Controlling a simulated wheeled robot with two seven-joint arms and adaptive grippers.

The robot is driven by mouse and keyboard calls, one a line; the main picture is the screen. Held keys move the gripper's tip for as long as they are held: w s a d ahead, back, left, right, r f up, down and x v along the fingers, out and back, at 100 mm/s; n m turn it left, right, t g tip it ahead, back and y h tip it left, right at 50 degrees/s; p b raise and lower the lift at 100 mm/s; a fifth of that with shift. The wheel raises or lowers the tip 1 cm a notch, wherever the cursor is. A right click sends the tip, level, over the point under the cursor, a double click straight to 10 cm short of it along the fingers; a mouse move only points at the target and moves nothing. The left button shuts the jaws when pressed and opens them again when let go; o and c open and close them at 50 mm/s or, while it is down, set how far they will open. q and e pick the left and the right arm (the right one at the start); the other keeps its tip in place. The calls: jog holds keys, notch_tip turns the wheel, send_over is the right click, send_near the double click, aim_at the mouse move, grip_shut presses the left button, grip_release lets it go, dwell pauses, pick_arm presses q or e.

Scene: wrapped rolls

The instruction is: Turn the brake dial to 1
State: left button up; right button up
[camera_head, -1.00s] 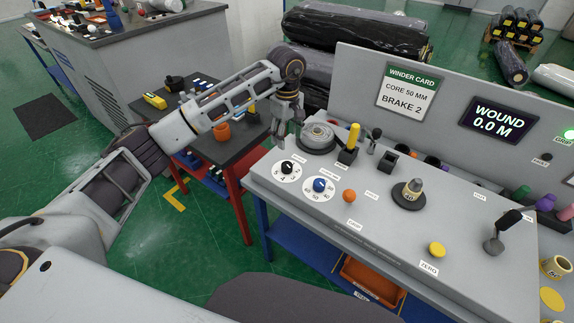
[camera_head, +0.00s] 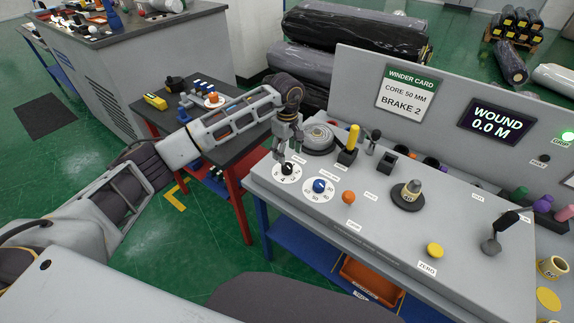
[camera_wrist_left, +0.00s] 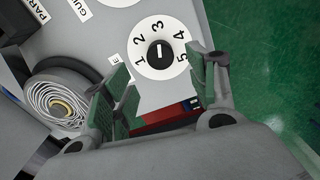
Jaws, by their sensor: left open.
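The brake dial (camera_head: 287,169) is a black knob on a white disc at the left end of the grey console. The wrist view shows the knob (camera_wrist_left: 159,52) with numbers 1 to 5 around it; its white mark points up, about at 3. My left gripper (camera_head: 289,156) is open, pointing down just above the dial, and partly covers it in the head view. In the wrist view its fingers (camera_wrist_left: 162,82) are spread, with the knob showing beyond and between them; contact is not visible. My right gripper is not in view.
A blue dial (camera_head: 319,186) and orange button (camera_head: 348,197) lie right of the brake dial. A grey coil (camera_head: 318,137) and yellow-handled lever (camera_head: 352,140) stand behind. The winder card (camera_head: 405,92) reads core 50 mm, brake 2. The display (camera_head: 497,121) reads 0.0 M.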

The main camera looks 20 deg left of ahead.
aim_at(287, 165)
pick_arm(q)
jog(key=shift+f+p, duration=0.6)
jog(key=shift+f, duration=3.25)
jog(key=c, duration=1)
jog(key=shift+c, duration=0.2)
